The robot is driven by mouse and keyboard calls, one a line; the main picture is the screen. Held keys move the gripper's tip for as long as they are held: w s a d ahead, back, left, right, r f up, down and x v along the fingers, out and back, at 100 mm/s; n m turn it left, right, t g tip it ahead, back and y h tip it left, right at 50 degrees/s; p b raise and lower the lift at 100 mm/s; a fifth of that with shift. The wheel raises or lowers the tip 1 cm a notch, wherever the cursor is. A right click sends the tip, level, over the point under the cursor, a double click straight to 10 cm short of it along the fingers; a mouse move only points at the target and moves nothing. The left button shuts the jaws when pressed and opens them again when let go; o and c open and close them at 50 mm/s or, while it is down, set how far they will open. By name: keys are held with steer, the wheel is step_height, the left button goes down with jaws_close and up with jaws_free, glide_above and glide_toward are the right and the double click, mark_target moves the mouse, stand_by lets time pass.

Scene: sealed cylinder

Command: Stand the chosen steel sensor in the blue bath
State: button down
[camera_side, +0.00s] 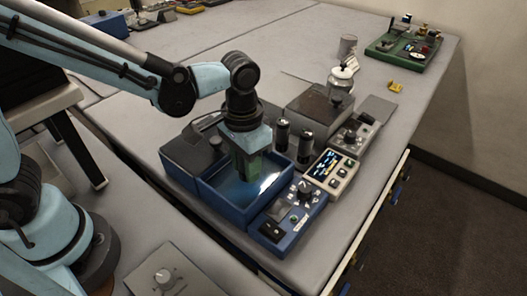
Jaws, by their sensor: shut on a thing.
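The blue bath (223,203) is an open square tank with a lit, pale blue inside, at the middle of the side view. My gripper (248,172) points straight down over the bath, with its greenish fingers reaching down within the bath's walls. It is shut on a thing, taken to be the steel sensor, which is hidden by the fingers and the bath. I cannot tell whether it touches the bath's floor. Two dark upright cylinders with shiny tops, a left one (281,136) and a right one (305,147), stand just behind the bath.
A blue control box (288,218) adjoins the bath's right side. A pale display unit (331,172) stands beyond it. A dark box (190,158) is close on the left. A green tray (404,47) lies far back; the bench between is mostly clear.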

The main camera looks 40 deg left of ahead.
steer(key=shift+w+f, duration=0.1)
steer(key=shift+f, duration=2)
steer(key=shift+f, duration=0.15)
steer(key=c, duration=0.8)
jaws_free()
step_height(320, 180, up, 12)
steer(key=shift+f, duration=0.2)
steer(key=shift+a+r, duration=0.2)
steer(key=shift+r, duration=0.15)
steer(key=s+a+t, duration=0.1)
steer(key=a+t, duration=0.1)
steer(key=a, duration=0.2)
steer(key=s+a+n+t, duration=0.1)
steer(key=a+t, duration=0.1)
steer(key=a, duration=0.2)
steer(key=s+a+n+t, duration=0.1)
steer(key=a+t, duration=0.1)
steer(key=a, duration=0.3)
steer(key=shift+r+t, duration=0.1)
steer(key=shift+t, duration=0.2)
steer(key=shift+s+a+t, duration=0.1)
steer(key=shift+a+t, duration=0.2)
steer(key=shift+a, duration=0.05)
